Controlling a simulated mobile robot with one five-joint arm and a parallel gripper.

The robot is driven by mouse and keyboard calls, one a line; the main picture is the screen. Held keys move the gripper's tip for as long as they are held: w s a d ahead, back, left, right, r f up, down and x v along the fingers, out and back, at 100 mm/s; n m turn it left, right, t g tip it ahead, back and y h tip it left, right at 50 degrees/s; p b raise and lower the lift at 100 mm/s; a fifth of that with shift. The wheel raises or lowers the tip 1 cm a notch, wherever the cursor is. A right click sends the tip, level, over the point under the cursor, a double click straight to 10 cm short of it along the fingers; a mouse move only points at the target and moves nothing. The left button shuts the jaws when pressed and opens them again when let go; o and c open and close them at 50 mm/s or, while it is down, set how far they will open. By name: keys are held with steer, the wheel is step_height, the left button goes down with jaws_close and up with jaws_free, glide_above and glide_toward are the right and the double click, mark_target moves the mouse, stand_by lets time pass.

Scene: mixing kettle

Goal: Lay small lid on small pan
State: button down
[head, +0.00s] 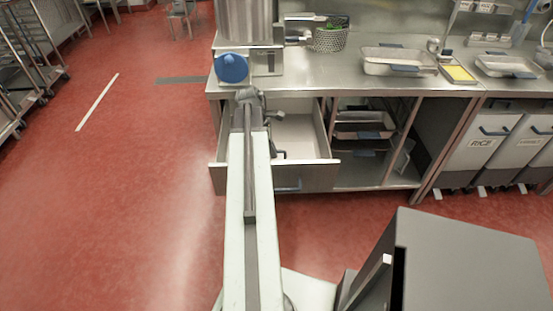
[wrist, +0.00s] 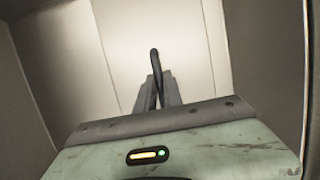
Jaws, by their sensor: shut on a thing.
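In the wrist view my gripper (wrist: 157,88) is shut on a dark, thin, upright piece with a rounded top (wrist: 154,60). I cannot tell whether this piece belongs to the small lid. Pale drawer walls surround it. In the head view my arm reaches over an open drawer (head: 318,172) at the left end of the counter and hides part of its inside. I cannot pick out the small lid or the small pan with certainty. A round blue thing (head: 231,67) is at the counter's left end.
The steel counter (head: 330,80) bears a shallow metal pan (head: 385,66), a yellow-filled tray (head: 458,74) and a perforated pot with greens (head: 330,40). More pans (head: 362,125) sit on the open shelf right of the drawer. A bin marked RICE (head: 482,145) stands further right.

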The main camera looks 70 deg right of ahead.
step_height(320, 180, up, 5)
steer(key=p, duration=0.5)
steer(key=shift+r, duration=0.1)
